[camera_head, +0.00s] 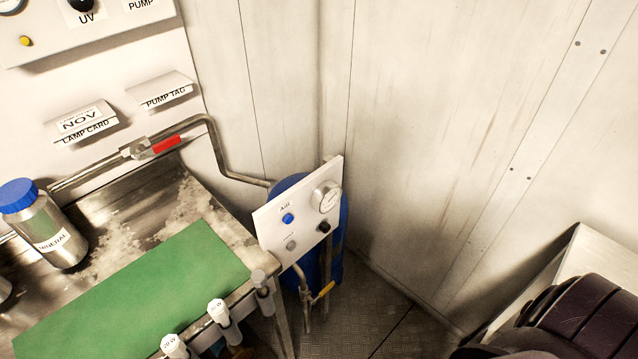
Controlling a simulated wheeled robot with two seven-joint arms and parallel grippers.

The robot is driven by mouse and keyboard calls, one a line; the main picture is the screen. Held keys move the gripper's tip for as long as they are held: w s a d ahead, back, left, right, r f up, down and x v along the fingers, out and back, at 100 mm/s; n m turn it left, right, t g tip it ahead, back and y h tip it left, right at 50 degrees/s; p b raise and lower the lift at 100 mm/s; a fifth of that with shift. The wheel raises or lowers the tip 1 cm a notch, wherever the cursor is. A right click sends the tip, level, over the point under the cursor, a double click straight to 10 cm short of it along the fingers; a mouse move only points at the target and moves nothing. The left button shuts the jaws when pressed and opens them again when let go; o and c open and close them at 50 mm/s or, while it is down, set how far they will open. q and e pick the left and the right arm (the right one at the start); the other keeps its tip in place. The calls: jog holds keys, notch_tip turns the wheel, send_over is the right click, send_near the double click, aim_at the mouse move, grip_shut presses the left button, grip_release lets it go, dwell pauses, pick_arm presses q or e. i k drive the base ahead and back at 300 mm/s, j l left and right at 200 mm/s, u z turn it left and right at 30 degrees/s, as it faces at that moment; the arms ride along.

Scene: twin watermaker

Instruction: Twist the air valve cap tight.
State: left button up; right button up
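A white panel (268,226) labelled AIR stands tilted in the corner, in front of a blue tank (341,222). Under the AIR label is a small blue round cap (288,218). A grey round fitting (291,245) sits below it, and a black knob (324,227) is to the right. A round gauge (326,196) is at the panel's upper right. The blue cap is nearest the label, but I cannot tell for sure which part is the air valve cap, or how tight it is. Neither of my grippers is in view.
A metal bench with a green mat (135,290) is left of the panel. A steel bottle (55,235) with a blue lid stands on it. A pipe with a red-handled valve (165,145) runs behind. A yellow-handled valve (323,292) hangs below the panel. Floor (375,315) shows right of it.

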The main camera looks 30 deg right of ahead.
aim_at(324, 226)
jog(key=z, duration=0.85)
